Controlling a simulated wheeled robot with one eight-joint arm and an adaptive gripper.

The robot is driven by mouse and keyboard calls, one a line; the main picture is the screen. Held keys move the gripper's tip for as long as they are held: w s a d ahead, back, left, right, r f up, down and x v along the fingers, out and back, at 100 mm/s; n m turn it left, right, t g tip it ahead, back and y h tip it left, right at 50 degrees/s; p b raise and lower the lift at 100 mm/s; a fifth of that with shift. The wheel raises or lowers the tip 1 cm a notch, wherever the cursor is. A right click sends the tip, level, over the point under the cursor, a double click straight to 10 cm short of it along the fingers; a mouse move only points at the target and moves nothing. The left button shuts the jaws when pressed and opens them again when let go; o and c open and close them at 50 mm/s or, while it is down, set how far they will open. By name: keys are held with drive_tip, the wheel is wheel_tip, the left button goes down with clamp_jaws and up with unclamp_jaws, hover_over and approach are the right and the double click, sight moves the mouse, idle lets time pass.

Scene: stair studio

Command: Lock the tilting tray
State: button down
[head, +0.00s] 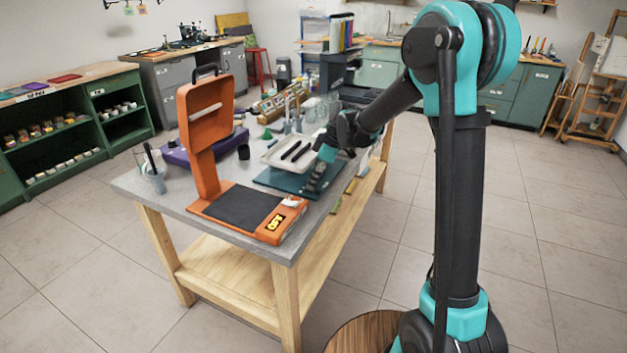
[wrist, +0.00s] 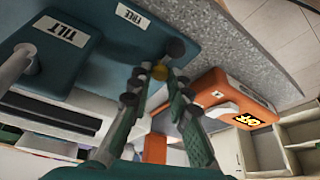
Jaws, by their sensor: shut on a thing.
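The tilting tray (head: 276,154) is a shallow white tray with dark bars in it, above a teal base plate (head: 268,179) on the workbench. The plate (wrist: 105,45) fills the upper left of the wrist view, with a "TILT" label (wrist: 61,32) on a raised block and a "FREE" label (wrist: 133,16) near its edge. My gripper (head: 313,184) points down at the plate's right part. In the wrist view its fingers (wrist: 158,82) are shut on a small brass-yellow knob (wrist: 160,72) beside the plate's edge. The fingers hide most of whatever carries the knob.
An orange machine (head: 240,205) with a raised arm and dark pad stands at the bench's near end. A purple case (head: 203,148) lies behind it, and a cup with tools (head: 155,178) stands at the left corner. Small tools lie along the right edge.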

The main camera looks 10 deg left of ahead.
drive_tip(key=shift+n, duration=0.3)
drive_tip(key=c, duration=1.4)
unclamp_jaws()
drive_tip(key=shift+r, duration=0.15)
drive_tip(key=v, duration=1.1)
drive_tip(key=shift+w+d+r, duration=0.1)
drive_tip(key=shift+d+r, duration=0.05)
drive_tip(key=shift+r, duration=0.2)
drive_tip(key=s+d+f+m+t+h, duration=0.1)
drive_tip(key=s+d+f+m, duration=0.4)
drive_tip(key=s+d, duration=0.3)
drive_tip(key=s+d+f+m+t+h, duration=0.1)
drive_tip(key=s+d+f+m+h, duration=0.1)
drive_tip(key=s+d+f+m, duration=0.3)
drive_tip(key=s+d+f+m+t+h, duration=0.1)
drive_tip(key=s+d+f+m+t, duration=0.1)
drive_tip(key=s+d+f+m, duration=0.4)
drive_tip(key=shift+s+d+m+h, duration=0.1)
drive_tip(key=shift+s+d+m, duration=0.35)
drive_tip(key=shift+s+d, duration=0.55)
drive_tip(key=shift+s+d+m+h, duration=0.1)
drive_tip(key=shift+s+d+m, duration=0.45)
drive_tip(key=shift+s, duration=0.8)
drive_tip(key=shift+s+d+m+h, duration=0.1)
drive_tip(key=shift+s+d+m, duration=0.2)
drive_tip(key=shift+s+d, duration=0.75)
